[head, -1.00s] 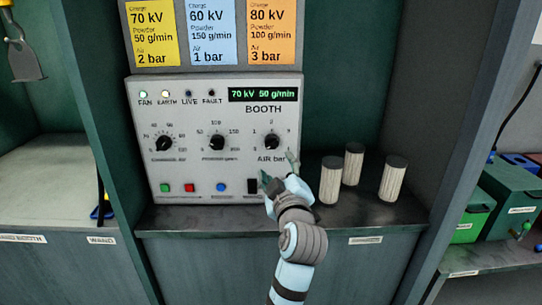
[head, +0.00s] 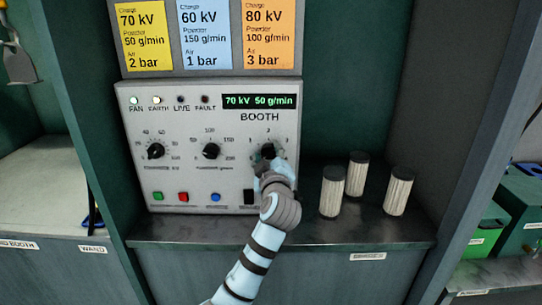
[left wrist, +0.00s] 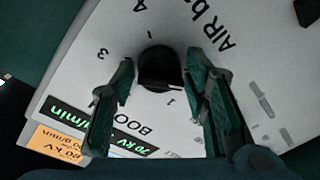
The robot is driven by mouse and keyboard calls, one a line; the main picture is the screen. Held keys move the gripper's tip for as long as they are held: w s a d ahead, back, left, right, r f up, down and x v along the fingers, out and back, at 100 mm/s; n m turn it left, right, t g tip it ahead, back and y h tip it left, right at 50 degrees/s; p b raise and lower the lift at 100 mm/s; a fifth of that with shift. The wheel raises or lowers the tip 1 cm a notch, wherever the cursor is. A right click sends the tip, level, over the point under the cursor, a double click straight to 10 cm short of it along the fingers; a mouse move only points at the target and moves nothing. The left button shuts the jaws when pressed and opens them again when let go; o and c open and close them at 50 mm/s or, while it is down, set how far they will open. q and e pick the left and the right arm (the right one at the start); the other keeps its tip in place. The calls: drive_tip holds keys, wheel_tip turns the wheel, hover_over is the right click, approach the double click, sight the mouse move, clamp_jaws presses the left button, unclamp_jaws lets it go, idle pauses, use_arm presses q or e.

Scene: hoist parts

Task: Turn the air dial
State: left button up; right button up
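The air dial (head: 268,149) is the rightmost of three black knobs on the grey booth panel (head: 135,115). My left gripper (head: 270,163) is in front of it and partly covers it. In the left wrist view, the dial (left wrist: 159,68) sits between the two spread fingers of my left gripper (left wrist: 160,80), with gaps visible on both sides. Printed numbers surround the dial; its pointer setting is hard to read. The display (head: 260,101) reads 70 kV 50 g/min. My right gripper is not in view.
Yellow (head: 145,35), blue (head: 208,32) and orange (head: 269,32) setting cards are above the panel. Three pale, dark-topped cylinders stand on the shelf (head: 330,230) right of the panel. Two other dials (head: 155,151) (head: 211,151) and coloured buttons are left of my gripper.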

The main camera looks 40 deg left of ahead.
use_arm(q)
drive_tip(key=c, duration=0.7)
drive_tip(key=shift+o, duration=0.2)
drive_tip(key=shift+m, duration=0.4)
drive_tip(key=m+p, duration=0.2)
drive_tip(key=m, duration=0.2)
drive_tip(key=shift+f+m+t, duration=0.1)
drive_tip(key=shift+m+t, duration=0.2)
drive_tip(key=shift+m, duration=0.1)
drive_tip(key=m+p, duration=0.2)
drive_tip(key=m, duration=0.4)
drive_tip(key=shift+f+m+t+p, duration=0.1)
drive_tip(key=shift+m+t+p, duration=0.2)
drive_tip(key=shift+t, duration=0.1)
drive_tip(key=m+p, duration=0.1)
drive_tip(key=m, duration=0.2)
drive_tip(key=m+t+h+p, duration=0.1)
drive_tip(key=m+p, duration=0.1)
drive_tip(key=m, duration=0.2)
drive_tip(key=shift+s+a+p, duration=0.1)
drive_tip(key=shift+p, duration=0.2)
drive_tip(key=m+p, duration=0.3)
drive_tip(key=m, duration=0.2)
drive_tip(key=shift+f+h, duration=0.1)
drive_tip(key=shift+h, duration=0.3)
drive_tip(key=shift+m+p, duration=0.3)
drive_tip(key=shift+m, duration=0.5)
drive_tip(key=shift+f, duration=0.1)
